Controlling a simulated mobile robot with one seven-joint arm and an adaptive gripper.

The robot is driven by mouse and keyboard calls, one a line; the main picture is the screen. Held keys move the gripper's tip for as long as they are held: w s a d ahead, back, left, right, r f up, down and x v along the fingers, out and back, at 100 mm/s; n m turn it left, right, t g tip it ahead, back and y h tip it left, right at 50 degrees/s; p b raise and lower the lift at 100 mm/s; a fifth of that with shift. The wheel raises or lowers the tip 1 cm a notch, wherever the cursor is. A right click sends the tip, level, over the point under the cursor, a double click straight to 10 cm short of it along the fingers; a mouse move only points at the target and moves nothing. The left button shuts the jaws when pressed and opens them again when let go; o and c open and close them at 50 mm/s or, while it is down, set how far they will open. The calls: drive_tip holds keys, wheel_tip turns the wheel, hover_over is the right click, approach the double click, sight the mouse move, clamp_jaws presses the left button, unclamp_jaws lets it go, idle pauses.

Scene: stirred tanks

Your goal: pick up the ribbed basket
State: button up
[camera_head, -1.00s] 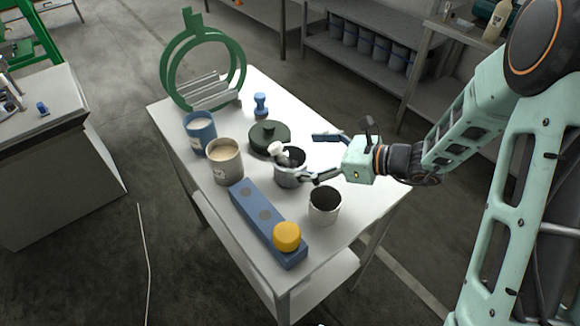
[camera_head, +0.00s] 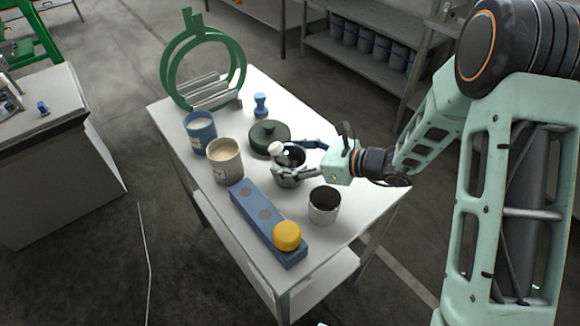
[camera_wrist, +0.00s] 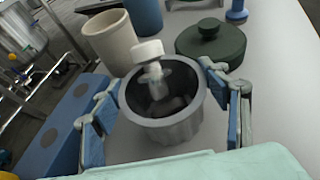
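The grey ribbed basket (camera_head: 287,183) stands upright on the white table. It is round and open-topped, with ribbed walls in the wrist view (camera_wrist: 172,133). A white-knobbed piece (camera_wrist: 150,52) with a clear lower part stands in it, along with dark contents too dim to make out. My gripper (camera_head: 290,160) is open and low around the basket. In the wrist view its blue-padded fingers (camera_wrist: 160,78) lie on either side of the basket, the tips near its rim. I cannot tell whether either finger touches it.
A dark green lidded pot (camera_head: 268,137), a beige cup (camera_head: 226,165) and a blue cup (camera_head: 200,135) stand behind and left. A grey can (camera_head: 325,208) stands close in front. A blue block (camera_head: 262,222) bears a yellow knob (camera_head: 287,236). A green ring stand (camera_head: 166,75) is at the back.

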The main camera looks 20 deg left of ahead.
drive_tip(key=c, duration=0.4)
drive_tip(key=shift+r, duration=0.1)
